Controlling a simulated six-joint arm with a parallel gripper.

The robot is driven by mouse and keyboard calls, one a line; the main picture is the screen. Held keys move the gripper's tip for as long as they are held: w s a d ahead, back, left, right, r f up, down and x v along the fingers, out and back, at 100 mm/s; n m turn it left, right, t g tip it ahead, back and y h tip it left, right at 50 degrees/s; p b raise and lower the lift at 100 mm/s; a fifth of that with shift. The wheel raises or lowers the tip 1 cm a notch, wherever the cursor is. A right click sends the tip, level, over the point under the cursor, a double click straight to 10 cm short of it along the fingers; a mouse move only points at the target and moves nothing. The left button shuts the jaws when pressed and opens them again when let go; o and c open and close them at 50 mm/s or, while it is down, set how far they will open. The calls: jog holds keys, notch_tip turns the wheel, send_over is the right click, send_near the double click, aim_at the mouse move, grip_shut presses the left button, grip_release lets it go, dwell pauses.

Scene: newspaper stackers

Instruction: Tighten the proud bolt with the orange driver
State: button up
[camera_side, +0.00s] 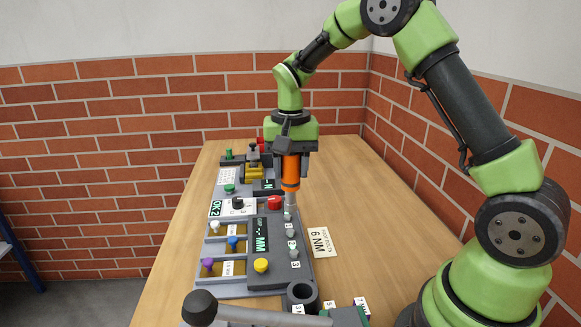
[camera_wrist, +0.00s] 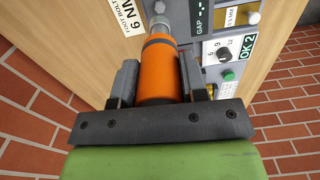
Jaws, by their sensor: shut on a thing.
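My gripper (camera_side: 290,152) is shut on the orange driver (camera_side: 290,172), which hangs upright with its grey shaft down. The wrist view shows the driver (camera_wrist: 158,78) between both fingers of my gripper (camera_wrist: 158,84). The shaft's lower end meets or hovers just above the farthest bolt (camera_side: 287,216) in a row on the grey panel (camera_side: 273,270); I cannot tell whether they touch. The middle bolt (camera_side: 291,233) and the nearest bolt (camera_side: 294,253) are uncovered. Which bolt stands proud is not clear.
A "6 NM" card (camera_side: 320,242) lies right of the panel. Coloured knobs, including a yellow one (camera_side: 261,265) and a red one (camera_side: 274,202), rise left of the bolts. A dark ring holder (camera_side: 302,296) and a grey-handled tool (camera_side: 200,306) are in front. The table's right side (camera_side: 375,215) is clear.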

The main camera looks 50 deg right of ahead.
aim_at(290, 208)
jog(key=shift+f, duration=2.75)
jog(key=shift+f, duration=0.5)
dwell(1.2)
jog(key=shift+r, duration=2.55)
